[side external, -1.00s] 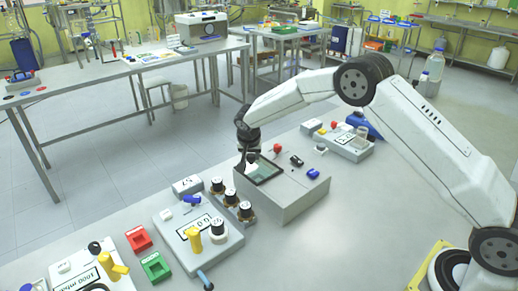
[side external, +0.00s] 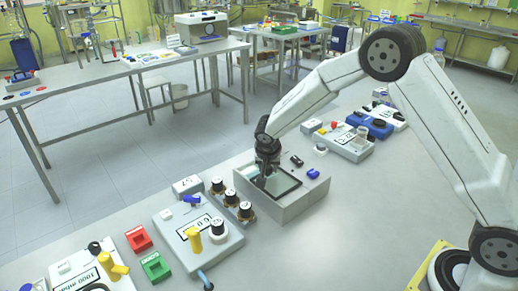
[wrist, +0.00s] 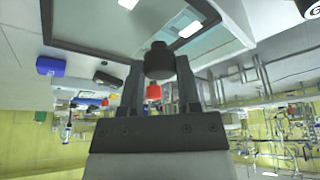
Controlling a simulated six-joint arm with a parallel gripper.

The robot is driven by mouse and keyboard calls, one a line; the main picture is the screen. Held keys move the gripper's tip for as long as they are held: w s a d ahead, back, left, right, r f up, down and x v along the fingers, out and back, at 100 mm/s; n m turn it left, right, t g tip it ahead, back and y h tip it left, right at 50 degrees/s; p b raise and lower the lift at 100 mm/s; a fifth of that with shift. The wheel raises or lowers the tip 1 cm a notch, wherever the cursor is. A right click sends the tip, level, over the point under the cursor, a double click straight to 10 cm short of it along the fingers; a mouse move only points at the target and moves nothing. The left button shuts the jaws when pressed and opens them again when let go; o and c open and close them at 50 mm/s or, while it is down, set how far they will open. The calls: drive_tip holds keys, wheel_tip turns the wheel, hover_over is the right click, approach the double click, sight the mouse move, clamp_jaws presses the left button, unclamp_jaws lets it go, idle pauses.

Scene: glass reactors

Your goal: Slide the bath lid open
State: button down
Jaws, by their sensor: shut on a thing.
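The bath is a grey box (side external: 295,206) on the bench in the side view, with a dark-framed glass lid (side external: 286,186) on its top. My gripper (side external: 267,176) points down over the lid's far-left part. In the wrist view the two fingers of my gripper (wrist: 160,75) are on either side of a black round knob (wrist: 158,58), shut on it. The lid's glass (wrist: 186,20) shows just beyond the knob. In the side view the knob is hidden by my fingers.
Black-capped bottles (side external: 231,197) stand left of the bath.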

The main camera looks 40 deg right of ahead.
sight(277, 190)
drive_tip(key=shift+s+r, duration=0.1)
drive_tip(key=shift+s, duration=1.15)
drive_tip(key=shift+c, duration=1.5)
unclamp_jaws()
drive_tip(key=v, duration=0.7)
drive_tip(key=shift+r, duration=0.35)
drive_tip(key=shift+s, duration=0.2)
drive_tip(key=s+n+y, duration=0.3)
drive_tip(key=s+n, duration=0.6)
drive_tip(key=s, duration=1.1)
drive_tip(key=shift+s+d+f+g, duration=0.2)
drive_tip(key=shift+s+f+g, duration=0.1)
drive_tip(key=shift+s+f, duration=0.15)
